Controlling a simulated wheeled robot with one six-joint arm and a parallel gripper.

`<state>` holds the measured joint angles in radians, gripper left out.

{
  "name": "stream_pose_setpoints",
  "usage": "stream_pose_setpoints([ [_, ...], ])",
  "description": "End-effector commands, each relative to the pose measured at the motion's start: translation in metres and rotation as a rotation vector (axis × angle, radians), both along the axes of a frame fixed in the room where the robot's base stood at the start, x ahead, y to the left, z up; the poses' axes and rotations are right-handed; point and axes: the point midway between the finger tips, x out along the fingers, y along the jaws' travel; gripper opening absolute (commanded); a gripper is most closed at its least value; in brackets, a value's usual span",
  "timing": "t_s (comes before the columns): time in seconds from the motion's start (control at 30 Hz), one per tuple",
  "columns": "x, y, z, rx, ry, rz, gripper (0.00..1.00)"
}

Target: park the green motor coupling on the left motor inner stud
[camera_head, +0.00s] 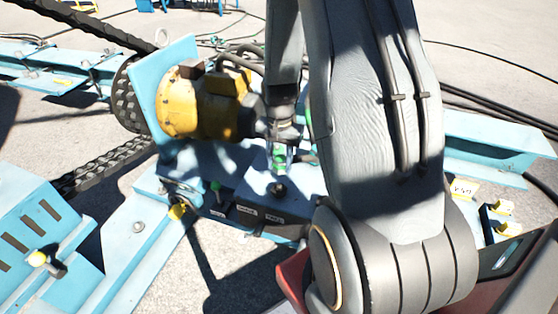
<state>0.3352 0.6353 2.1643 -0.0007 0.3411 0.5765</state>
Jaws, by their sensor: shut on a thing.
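My gripper (279,149) is in the middle of the view, pointing down and shut on a small green piece (279,160), which looks like the green motor coupling. The jaws and wrist partly hide it. The piece is held above a light-blue deck, just over a dark round stud (279,188). I cannot tell whether it touches the stud. Another green-topped piece (215,187) stands to the left on the same frame. The labels beside the studs are too small to read surely, so I cannot tell which stud is the left motor inner one.
A yellow motor (205,104) on a light-blue plate (158,82) stands close behind left of my gripper, with dark hoses near it. A chain (108,163) runs left. My arm hides much of the right. Yellow-capped fittings (507,229) lie lower right.

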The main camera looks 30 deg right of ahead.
Motion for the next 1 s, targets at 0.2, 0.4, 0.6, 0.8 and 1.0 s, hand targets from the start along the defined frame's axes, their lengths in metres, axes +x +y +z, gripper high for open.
stream_pose_setpoints([
  [0.2,0.001,0.0,-0.024,0.0,0.0,0.001,0.0],
  [0.4,0.001,0.0,-0.046,0.001,0.001,0.002,0.0],
  [0.6,0.0,0.0,-0.065,0.001,0.001,0.002,0.0],
  [0.8,0.0,0.0,-0.076,0.0,0.001,0.002,0.0],
  [1.0,-0.001,0.001,-0.079,0.001,0.003,0.002,0.0],
])
